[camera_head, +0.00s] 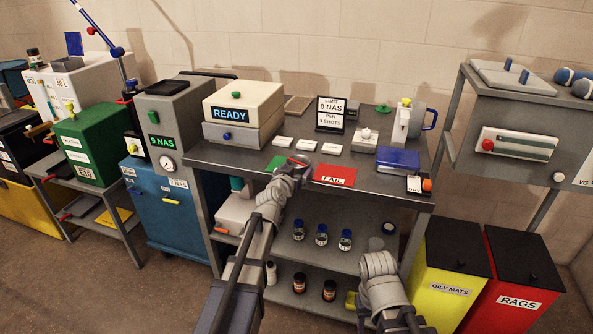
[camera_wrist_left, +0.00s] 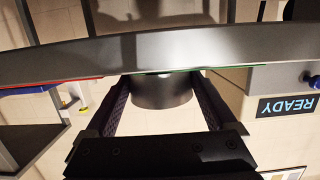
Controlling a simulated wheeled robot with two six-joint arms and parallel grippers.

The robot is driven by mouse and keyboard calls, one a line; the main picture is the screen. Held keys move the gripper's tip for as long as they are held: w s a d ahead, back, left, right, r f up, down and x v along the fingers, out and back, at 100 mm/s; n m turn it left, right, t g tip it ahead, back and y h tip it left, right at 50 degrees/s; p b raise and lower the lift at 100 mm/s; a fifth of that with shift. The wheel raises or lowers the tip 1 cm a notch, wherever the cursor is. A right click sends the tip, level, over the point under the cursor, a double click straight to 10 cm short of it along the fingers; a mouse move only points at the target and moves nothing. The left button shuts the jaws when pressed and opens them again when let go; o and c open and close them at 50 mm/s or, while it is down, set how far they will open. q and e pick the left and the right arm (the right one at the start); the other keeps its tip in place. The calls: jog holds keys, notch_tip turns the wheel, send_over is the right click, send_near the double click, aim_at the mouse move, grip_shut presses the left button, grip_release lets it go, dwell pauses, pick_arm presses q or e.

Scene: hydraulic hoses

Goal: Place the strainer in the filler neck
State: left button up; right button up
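My left gripper (camera_head: 298,162) is over the front of the bench, between the green and red mats. In the left wrist view, my left gripper's fingers (camera_wrist_left: 162,88) sit on both sides of a dark round cylinder, which looks like the strainer (camera_wrist_left: 162,94), and appear to press on it. The head view does not show this cylinder clearly, as the gripper covers it. I cannot make out the filler neck in either view. My right arm shows at the bottom of the head view, but its gripper is out of sight.
The bench holds a READY box (camera_head: 243,114), a green mat (camera_head: 277,163), a red FAIL mat (camera_head: 335,176) and a blue box (camera_head: 398,159). Bottles stand on the shelves below. A blue cabinet (camera_head: 165,212) and green box (camera_head: 92,146) are left. Yellow (camera_head: 450,262) and red (camera_head: 508,282) bins stand right.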

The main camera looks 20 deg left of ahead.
pick_arm(q)
jog(key=shift+o, duration=0.6)
jog(key=shift+r+p, duration=0.3)
jog(key=shift+p, duration=0.05)
jog(key=s+r+p, duration=0.2)
jog(key=s, duration=0.9)
jog(key=shift+s+a, duration=0.2)
jog(key=shift+s, duration=0.2)
